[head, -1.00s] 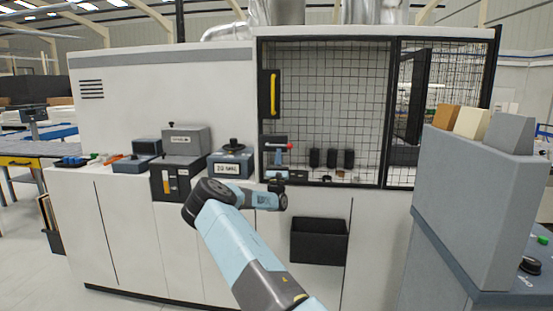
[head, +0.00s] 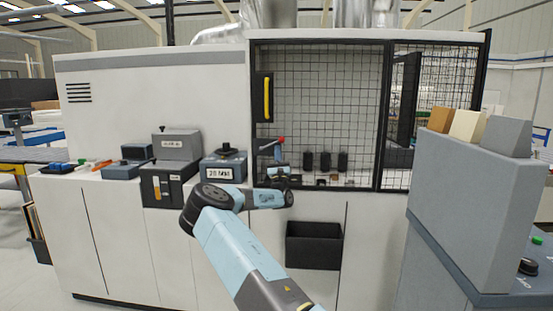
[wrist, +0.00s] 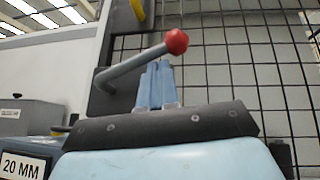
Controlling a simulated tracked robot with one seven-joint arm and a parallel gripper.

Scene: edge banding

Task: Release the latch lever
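The latch lever is a grey rod (wrist: 130,68) with a red ball knob (wrist: 177,41), on a dark plate at the left edge of the mesh guard. In the wrist view the rod slopes up to the right toward the knob. In the head view the red knob (head: 282,140) shows just above my gripper (head: 277,155). My gripper's pale blue fingers (wrist: 158,84) stand upright, side by side with no clear gap, so they look shut. Their tips are just under the rod near the knob; whether they touch it I cannot tell. Nothing shows held between them.
A yellow handle (head: 267,97) is on the guard's left frame. A box marked 20 MM (head: 224,166) and other grey units stand on the counter to the left. A black bin (head: 314,246) hangs below. A grey block (head: 475,205) stands at right.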

